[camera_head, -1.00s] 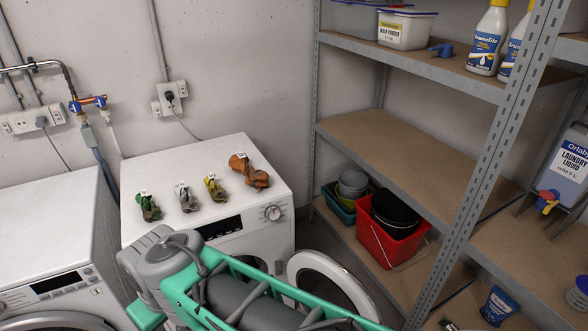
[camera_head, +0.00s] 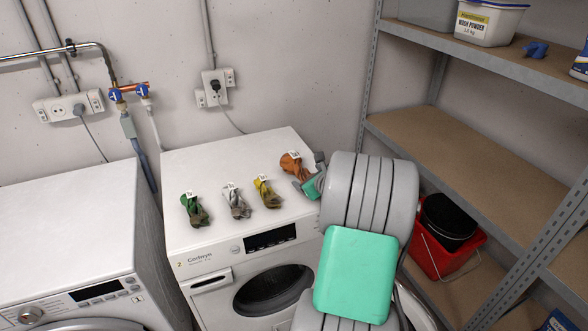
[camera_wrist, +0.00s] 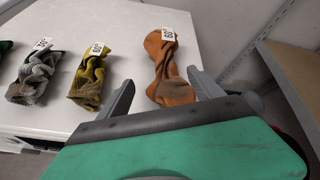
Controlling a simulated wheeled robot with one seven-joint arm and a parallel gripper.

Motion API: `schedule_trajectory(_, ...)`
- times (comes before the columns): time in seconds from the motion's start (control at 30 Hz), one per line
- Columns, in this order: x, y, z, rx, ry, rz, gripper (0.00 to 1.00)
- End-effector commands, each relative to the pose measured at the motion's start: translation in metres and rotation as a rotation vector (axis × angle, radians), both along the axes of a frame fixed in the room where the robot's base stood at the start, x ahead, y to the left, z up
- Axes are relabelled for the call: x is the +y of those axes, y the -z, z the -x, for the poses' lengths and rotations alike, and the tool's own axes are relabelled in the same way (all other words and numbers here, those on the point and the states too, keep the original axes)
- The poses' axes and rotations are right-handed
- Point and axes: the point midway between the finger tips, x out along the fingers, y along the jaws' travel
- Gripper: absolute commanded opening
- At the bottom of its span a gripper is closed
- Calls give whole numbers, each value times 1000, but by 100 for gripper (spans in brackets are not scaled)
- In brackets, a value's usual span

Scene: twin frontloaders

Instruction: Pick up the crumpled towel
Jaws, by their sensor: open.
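A crumpled orange cloth (camera_head: 291,163) with a white tag lies at the right end of the washing machine's top. It also shows in the wrist view (camera_wrist: 167,62). Crumpled yellow (camera_head: 266,192), grey (camera_head: 237,204) and green (camera_head: 195,211) cloths, also tagged, lie in a row to its left. The pictures do not make clear which one the task calls the towel. My gripper (camera_wrist: 160,80) is open and empty in the wrist view. One finger is on each side of the orange cloth's near end. Whether they touch it I cannot tell.
The washing machine (camera_head: 200,160) stands beside another white machine (camera_head: 60,235) on the left. Metal shelving (camera_head: 470,170) with a red bucket (camera_head: 430,258) stands close on the right. A wall with pipes and sockets is behind. Bare top lies behind the cloths.

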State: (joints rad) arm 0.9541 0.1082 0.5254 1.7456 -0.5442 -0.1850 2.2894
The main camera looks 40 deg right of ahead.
Motion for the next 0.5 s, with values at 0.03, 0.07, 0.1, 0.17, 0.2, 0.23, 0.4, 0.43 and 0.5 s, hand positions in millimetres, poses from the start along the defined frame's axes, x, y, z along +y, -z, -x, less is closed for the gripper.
schedule_trajectory(0.03, -7, 3, 0, -17, 23, -21, 76)
schedule_trajectory(0.07, -10, 4, -3, -23, 30, -30, 76)
schedule_trajectory(0.1, -12, 6, -7, -25, 33, -34, 76)
schedule_trajectory(0.17, -14, 10, -14, -25, 32, -33, 76)
schedule_trajectory(0.2, -16, 13, -18, -24, 32, -31, 76)
schedule_trajectory(0.23, -17, 15, -22, -24, 32, -31, 76)
schedule_trajectory(0.4, -25, 30, -44, -21, 29, -31, 76)
schedule_trajectory(0.43, -27, 33, -49, -22, 28, -30, 76)
schedule_trajectory(0.5, -30, 37, -56, -22, 29, -28, 76)
